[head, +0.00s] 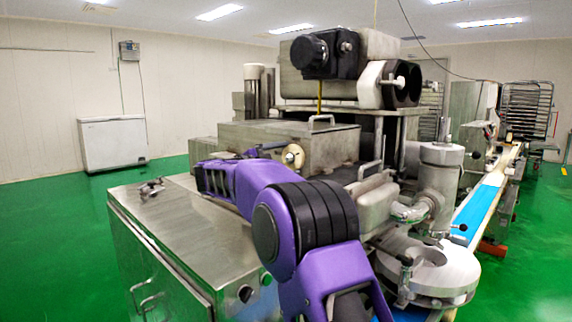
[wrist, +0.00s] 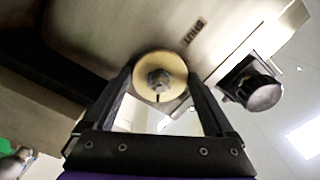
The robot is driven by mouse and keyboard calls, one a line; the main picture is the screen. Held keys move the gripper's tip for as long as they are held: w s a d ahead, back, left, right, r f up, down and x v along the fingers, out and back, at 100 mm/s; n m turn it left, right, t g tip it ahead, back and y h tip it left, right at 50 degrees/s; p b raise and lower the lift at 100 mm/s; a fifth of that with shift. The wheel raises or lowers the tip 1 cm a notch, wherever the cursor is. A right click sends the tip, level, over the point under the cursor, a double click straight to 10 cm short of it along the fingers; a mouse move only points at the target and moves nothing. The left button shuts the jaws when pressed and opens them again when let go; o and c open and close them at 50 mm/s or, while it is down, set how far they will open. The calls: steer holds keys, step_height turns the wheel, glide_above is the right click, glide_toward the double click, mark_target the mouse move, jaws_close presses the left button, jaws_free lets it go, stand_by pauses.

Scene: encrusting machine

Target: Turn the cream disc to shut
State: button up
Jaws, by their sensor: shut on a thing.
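The cream disc (wrist: 146,67) is round and pale with a grey metal hub and a small dark line on its rim at the bottom of the wrist view. It sits on the side of a metal housing. A small label (wrist: 192,31), which seems to read SHUT, is on the housing up and right of the disc. My gripper (wrist: 161,79) has one finger on each side of the disc and is shut on it. In the head view, the disc (head: 290,150) shows just above my purple arm, which hides most of my gripper.
A dark round knob (wrist: 262,93) sticks out right of the disc in the wrist view. In the head view, a metal cabinet (head: 190,225) stands left of my arm and a round steel plate (head: 450,275) lies to the right.

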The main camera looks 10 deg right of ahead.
steer(key=m+b, duration=0.2)
steer(key=m, duration=0.3)
steer(key=shift+m+b, duration=0.35)
steer(key=shift+m, duration=0.05)
stand_by(0.4)
steer(key=o, duration=1.1)
steer(key=shift+r, duration=0.1)
steer(key=v, duration=1.7)
steer(key=shift+s+a+b, duration=0.15)
steer(key=shift+a+b, duration=0.05)
steer(key=shift+b, duration=0.1)
